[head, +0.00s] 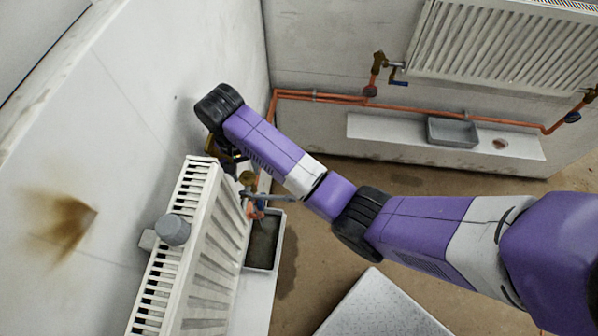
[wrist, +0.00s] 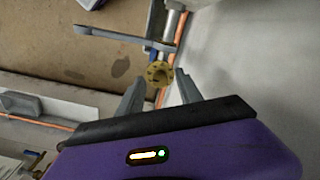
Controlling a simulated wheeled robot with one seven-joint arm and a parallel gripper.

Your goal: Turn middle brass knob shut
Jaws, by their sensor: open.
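A round brass knob (wrist: 158,74) shows in the wrist view on a valve and pipe close to the wall. It also shows in the head view (head: 247,178), partly crowded by my arm, at the far end of the left radiator. My gripper (wrist: 161,77) is open, with one finger on each side of the knob in the picture. I cannot tell whether the fingers touch it or how far off in depth it is. In the head view my gripper is mostly hidden behind the wrist. The knob's turn position is unclear.
A grey bar (wrist: 112,35) crosses beside the knob, and also shows in the head view (head: 268,197). The white radiator (head: 213,225), carrying a grey cylinder (head: 173,230), stands close by. A grey tray (head: 279,248) lies below. Another radiator (head: 500,45) hangs on the back wall.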

